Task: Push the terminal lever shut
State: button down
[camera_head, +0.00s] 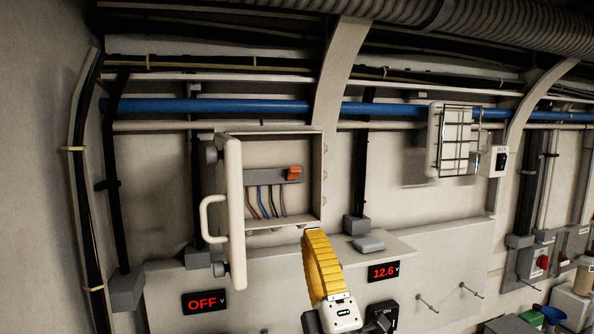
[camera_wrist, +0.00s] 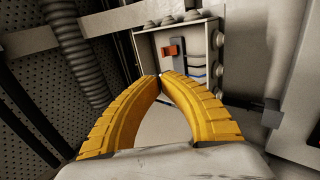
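The orange terminal lever (camera_head: 294,172) sits at the right end of a grey terminal strip (camera_head: 262,176) inside an open wall box (camera_head: 285,226). The lever also shows in the wrist view (camera_wrist: 171,50), beyond my fingertips. My gripper (camera_head: 309,230) has yellow fingers and is below the box's lower right edge in the head view, apart from the lever. In the wrist view the fingertips (camera_wrist: 160,75) meet with nothing between them. Several coloured wires run down from the strip.
The box's door (camera_head: 236,210) stands open at the left, with a white handle (camera_head: 206,218). A grey ledge (camera_head: 390,247) with a small grey object (camera_head: 369,244) is below right. Displays read OFF (camera_head: 203,302) and 12.6 (camera_head: 383,272). Blue pipe (camera_head: 220,105) runs above.

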aim_at(294, 174)
jog(key=p+x, duration=0.3)
jog(key=x, duration=1.1)
jog(key=shift+r+g+p, duration=0.25)
jog(key=shift+g+p, duration=0.15)
jog(key=shift+p, duration=0.25)
